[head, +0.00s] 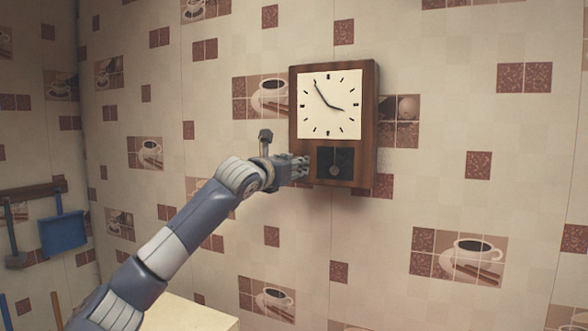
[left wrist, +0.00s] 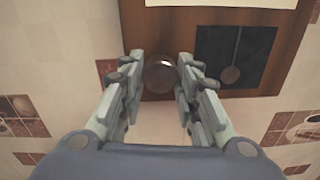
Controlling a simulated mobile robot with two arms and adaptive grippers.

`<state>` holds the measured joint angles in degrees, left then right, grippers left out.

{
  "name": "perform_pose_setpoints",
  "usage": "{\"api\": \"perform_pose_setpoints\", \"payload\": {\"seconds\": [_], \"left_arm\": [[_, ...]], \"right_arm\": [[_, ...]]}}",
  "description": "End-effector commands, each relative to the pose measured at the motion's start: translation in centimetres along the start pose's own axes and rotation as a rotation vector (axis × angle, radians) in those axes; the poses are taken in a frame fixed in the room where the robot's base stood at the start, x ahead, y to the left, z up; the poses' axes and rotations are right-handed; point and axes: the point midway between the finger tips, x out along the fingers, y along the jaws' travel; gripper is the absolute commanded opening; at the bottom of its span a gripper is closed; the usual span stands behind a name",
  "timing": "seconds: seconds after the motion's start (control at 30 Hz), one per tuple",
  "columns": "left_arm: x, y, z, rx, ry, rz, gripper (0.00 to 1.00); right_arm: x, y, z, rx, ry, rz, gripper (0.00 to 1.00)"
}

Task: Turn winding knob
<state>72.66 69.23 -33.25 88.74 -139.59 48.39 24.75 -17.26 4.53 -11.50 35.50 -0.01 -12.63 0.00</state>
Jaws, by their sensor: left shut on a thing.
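A wooden wall clock (head: 368,120) with a white dial and a dark pendulum window hangs on the tiled wall. In the left wrist view the clock's lower case (left wrist: 265,18) fills the top. A round, shiny knob (left wrist: 159,76) sits on its front, left of the pendulum window. My left gripper (head: 303,167) reaches the clock's lower left front. In the left wrist view its fingers (left wrist: 159,80) stand on both sides of the knob, shut on it. The knob is hidden behind the gripper in the head view. My right gripper is in neither view.
A pale counter corner (head: 190,314) lies below my left arm. A blue dustpan (head: 62,233) and other tools hang from a rack (head: 35,192) on the left wall. The wall right of the clock is clear.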

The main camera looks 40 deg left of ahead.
Motion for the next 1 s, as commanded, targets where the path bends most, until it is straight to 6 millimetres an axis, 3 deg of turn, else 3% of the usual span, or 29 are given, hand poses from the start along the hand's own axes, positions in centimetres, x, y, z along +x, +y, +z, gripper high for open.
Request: {"api": "perform_pose_setpoints", "payload": {"seconds": [0.37, 1.0], "left_arm": [[0.0, 0.0, 0.1, 0.355, 0.008, 0.002, 0.06], [0.0, -0.1, 0.2, 0.959, 0.026, 0.004, 0.06]], "right_arm": [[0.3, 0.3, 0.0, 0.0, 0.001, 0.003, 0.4], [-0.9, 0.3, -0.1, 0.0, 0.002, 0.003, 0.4]]}}
